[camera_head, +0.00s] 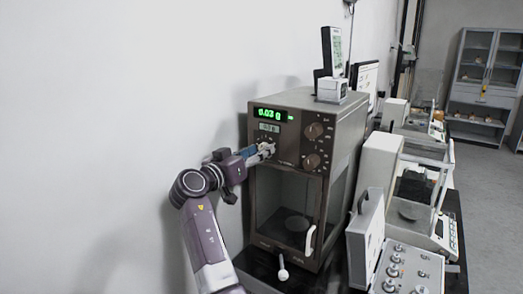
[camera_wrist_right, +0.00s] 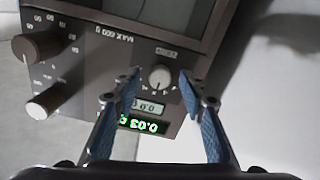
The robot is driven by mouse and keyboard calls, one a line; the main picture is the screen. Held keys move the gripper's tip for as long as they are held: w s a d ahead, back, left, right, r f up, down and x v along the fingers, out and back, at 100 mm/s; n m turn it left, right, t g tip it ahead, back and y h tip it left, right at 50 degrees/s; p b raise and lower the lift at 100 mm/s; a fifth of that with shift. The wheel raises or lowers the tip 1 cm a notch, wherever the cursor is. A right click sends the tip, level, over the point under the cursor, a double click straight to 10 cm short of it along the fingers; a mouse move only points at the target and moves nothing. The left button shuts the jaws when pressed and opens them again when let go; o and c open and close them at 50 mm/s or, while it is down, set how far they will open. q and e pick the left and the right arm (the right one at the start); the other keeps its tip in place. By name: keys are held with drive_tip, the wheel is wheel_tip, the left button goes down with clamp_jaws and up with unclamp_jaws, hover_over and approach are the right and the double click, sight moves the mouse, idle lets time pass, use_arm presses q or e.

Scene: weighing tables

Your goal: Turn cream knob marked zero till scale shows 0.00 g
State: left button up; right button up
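The scale is a dark brown cabinet (camera_head: 340,125) with a glass-fronted chamber. Its green display (camera_head: 270,114) reads 0.03 g; the display also shows upside down in the right wrist view (camera_wrist_right: 143,124). A small pale round knob (camera_wrist_right: 160,78) sits on the panel beside a small label, too small to read surely. My right gripper (camera_head: 266,150) is at the panel's left part, below the display, and hides most of this knob in the head view. In the right wrist view, its blue fingers (camera_wrist_right: 160,84) are open, one on each side of the knob, with gaps visible. My left gripper is not in view.
Two larger knobs, an upper (camera_head: 314,131) and a lower (camera_head: 311,161), sit right of my right gripper on the panel. A white handle (camera_head: 310,241) is on the chamber front. A white wall is at left.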

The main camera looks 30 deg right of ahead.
drive_tip(key=shift+a, duration=0.2)
drive_tip(key=shift+c, duration=0.4)
drive_tip(key=shift+a+r, duration=0.1)
drive_tip(key=shift+c, duration=2.5)
clamp_jaws()
drive_tip(key=shift+n, duration=1.5)
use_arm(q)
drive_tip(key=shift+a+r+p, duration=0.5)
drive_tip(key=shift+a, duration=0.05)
use_arm(e)
drive_tip(key=shift+n, duration=1.4)
